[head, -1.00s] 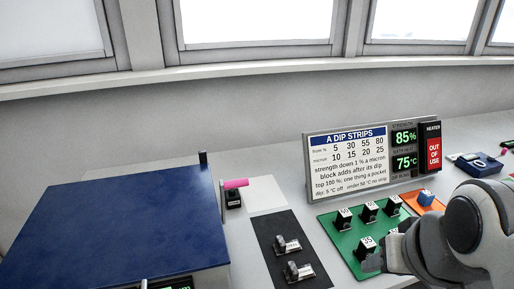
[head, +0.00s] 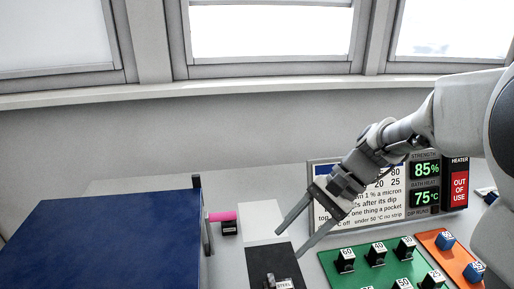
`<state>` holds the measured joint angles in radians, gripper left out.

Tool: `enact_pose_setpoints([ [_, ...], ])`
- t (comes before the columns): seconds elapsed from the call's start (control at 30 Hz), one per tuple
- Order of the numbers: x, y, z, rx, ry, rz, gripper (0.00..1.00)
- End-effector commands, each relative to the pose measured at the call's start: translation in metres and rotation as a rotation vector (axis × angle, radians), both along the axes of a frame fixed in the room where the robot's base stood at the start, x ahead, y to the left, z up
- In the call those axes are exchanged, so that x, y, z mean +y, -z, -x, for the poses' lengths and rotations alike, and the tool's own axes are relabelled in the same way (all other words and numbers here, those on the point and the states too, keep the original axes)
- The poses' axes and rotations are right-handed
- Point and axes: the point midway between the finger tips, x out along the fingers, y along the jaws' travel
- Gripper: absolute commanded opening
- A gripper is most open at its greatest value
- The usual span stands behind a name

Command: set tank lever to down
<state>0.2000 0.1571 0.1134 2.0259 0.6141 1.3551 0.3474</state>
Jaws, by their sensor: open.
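A lever with a pink handle (head: 222,216) stands on a small black base (head: 230,229), beside the right edge of the blue-topped tank (head: 110,235). The pink handle lies roughly level, pointing left toward the tank. My gripper (head: 289,243) is open and empty, its two fingers pointing down and left. It is to the right of the lever, apart from it, in front of the white and black mats in the picture.
A white mat (head: 262,218) lies right of the lever. A black mat (head: 262,260) holds metal-topped pieces. A green mat (head: 335,270) and an orange mat (head: 432,240) hold blocks. A sign board (head: 318,172) stands behind, partly hidden by my arm.

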Motion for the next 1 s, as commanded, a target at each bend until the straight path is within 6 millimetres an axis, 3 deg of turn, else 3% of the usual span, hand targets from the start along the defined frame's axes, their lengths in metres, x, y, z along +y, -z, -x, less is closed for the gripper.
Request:
enact_pose_setpoints([
  [0.3, 0.019, 0.022, -0.063, 0.383, 0.192, -0.326, 0.57],
  [0.6, 0.015, 0.042, -0.112, 0.647, 0.315, -0.596, 0.57],
  [0.83, 0.013, 0.048, -0.124, 0.714, 0.344, -0.673, 0.57],
  [1.0, 0.032, 0.047, -0.12, 0.718, 0.343, -0.675, 0.57],
])
